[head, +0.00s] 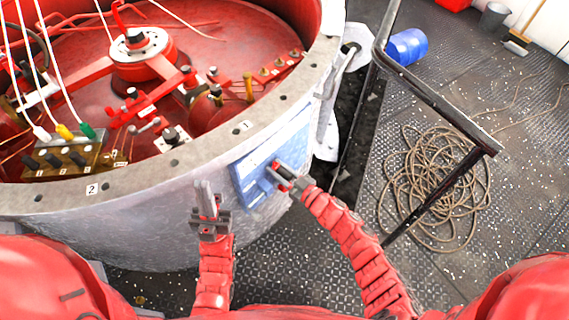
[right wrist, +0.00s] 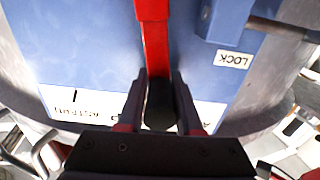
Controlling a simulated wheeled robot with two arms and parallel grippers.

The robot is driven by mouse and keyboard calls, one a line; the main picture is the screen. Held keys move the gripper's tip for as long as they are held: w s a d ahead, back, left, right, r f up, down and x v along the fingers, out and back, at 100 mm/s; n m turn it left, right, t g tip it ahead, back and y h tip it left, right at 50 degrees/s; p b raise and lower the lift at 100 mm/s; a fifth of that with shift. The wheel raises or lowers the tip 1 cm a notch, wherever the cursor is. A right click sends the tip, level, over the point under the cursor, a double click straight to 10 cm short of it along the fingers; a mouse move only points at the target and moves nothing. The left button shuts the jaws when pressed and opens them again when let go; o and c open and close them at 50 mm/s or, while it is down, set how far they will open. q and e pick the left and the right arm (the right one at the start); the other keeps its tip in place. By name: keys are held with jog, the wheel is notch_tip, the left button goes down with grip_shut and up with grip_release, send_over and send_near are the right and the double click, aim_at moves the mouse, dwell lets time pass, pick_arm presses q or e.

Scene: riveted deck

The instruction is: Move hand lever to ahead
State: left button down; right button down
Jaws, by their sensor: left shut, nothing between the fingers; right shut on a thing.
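The hand lever is a red bar (right wrist: 153,40) with a dark grip end (right wrist: 160,100), over a blue panel (right wrist: 75,45) in the right wrist view. My right gripper (right wrist: 159,82) has its two fingers on either side of the dark grip and is shut on it. In the head view the blue panel (head: 292,147) is on the side of the round grey housing, with my right gripper (head: 285,179) at its face, hiding most of the lever. My left gripper (head: 206,193) is shut and empty, left of the panel.
A LOCK label (right wrist: 233,60) sits beside a blue block on the panel. White label strips at the panel's edge are partly hidden by my gripper. The housing rim (head: 215,147) rises behind my left gripper. A dark railing (head: 435,100) and coiled rope (head: 430,185) are at right.

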aim_at(261, 173)
jog(key=s+a+f+n+b, duration=0.1)
jog(key=s+a+n+b, duration=0.1)
jog(key=shift+s+a+f, duration=0.15)
jog(key=shift+s+f, duration=0.2)
jog(key=shift+s+a+r+n, duration=0.1)
jog(key=shift+s+a+n, duration=0.1)
jog(key=shift+n, duration=0.1)
jog(key=c, duration=0.8)
grip_release()
jog(key=shift+c, duration=0.2)
jog(key=shift+o, duration=1.2)
